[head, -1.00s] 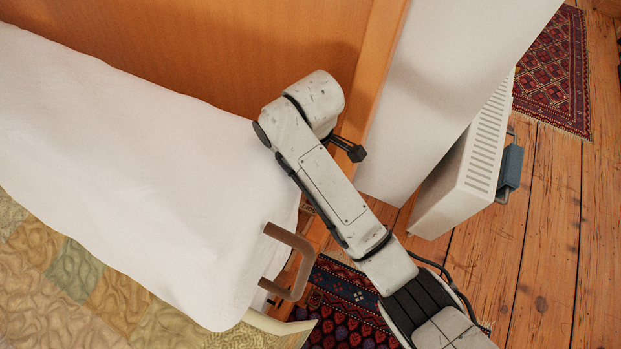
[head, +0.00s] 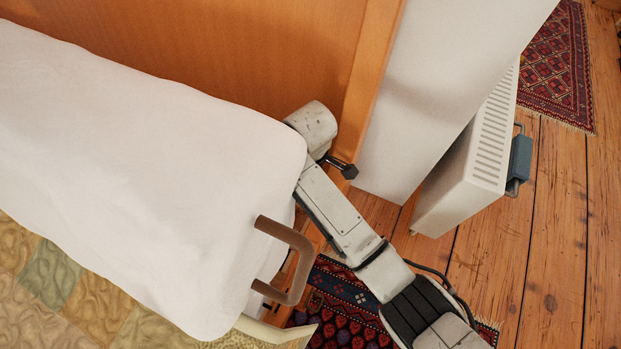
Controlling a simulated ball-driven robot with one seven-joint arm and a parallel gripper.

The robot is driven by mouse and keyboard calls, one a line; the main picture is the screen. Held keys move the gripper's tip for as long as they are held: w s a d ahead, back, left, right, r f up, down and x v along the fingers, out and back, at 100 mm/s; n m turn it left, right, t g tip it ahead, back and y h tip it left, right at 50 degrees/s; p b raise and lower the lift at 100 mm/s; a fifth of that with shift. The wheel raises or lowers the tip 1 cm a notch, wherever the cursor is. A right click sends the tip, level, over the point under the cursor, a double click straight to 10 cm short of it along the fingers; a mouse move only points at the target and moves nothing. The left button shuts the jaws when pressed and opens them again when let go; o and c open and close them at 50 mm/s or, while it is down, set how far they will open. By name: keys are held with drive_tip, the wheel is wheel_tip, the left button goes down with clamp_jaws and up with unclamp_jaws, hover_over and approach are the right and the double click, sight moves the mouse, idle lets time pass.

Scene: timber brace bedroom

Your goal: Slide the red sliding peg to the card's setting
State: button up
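No red sliding peg and no card can be made out in the head view. My arm reaches up from the lower right to a rounded white joint beside the bed's orange-brown timber board (head: 200,45). A small dark part sticks out to the right of that joint; I cannot tell what it is.
A brown bent handle (head: 290,250) stands out at the bed's edge, left of my arm. A white slatted unit (head: 465,165) with a blue-grey part (head: 520,160) stands to the right. A patterned rug (head: 345,305) lies below. Wooden floor (head: 560,220) is clear at right.

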drive_tip(key=shift+c, duration=0.2)
clamp_jaws()
idle(0.4)
drive_tip(key=shift+a, duration=0.1)
